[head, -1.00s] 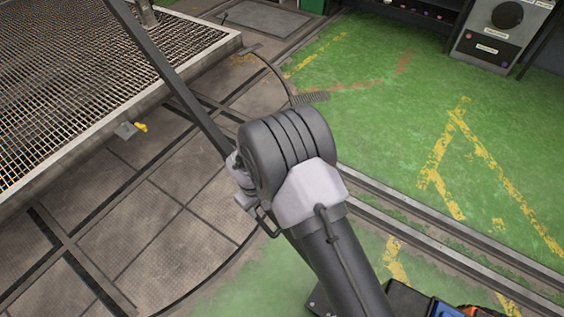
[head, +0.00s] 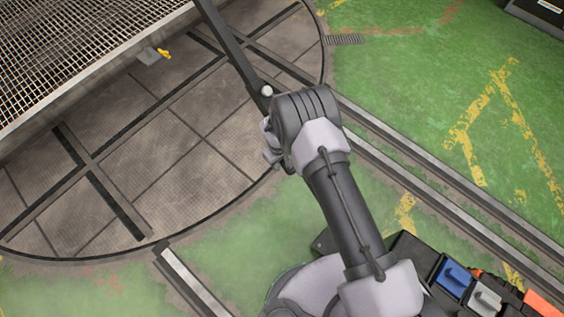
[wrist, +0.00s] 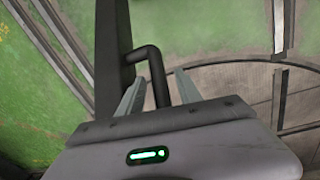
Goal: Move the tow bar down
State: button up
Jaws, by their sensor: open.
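The tow bar (head: 232,48) is a long dark bar, raised at a slant from the turntable's edge toward the top of the head view. In the wrist view the tow bar (wrist: 112,45) stands at left, with a black bent handle (wrist: 156,70) sticking out from it. My gripper (wrist: 158,84) is open, with one finger on each side of the handle. I cannot tell whether the fingers touch it. In the head view my gripper (head: 270,152) is partly hidden by my wrist, beside the bar's lower end.
Rails (head: 430,180) run to the lower right over green floor (head: 400,80). A grey cabinet stands at the top right.

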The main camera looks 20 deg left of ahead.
jog(key=shift+f, duration=0.1)
grip_shut()
dwell(1.4)
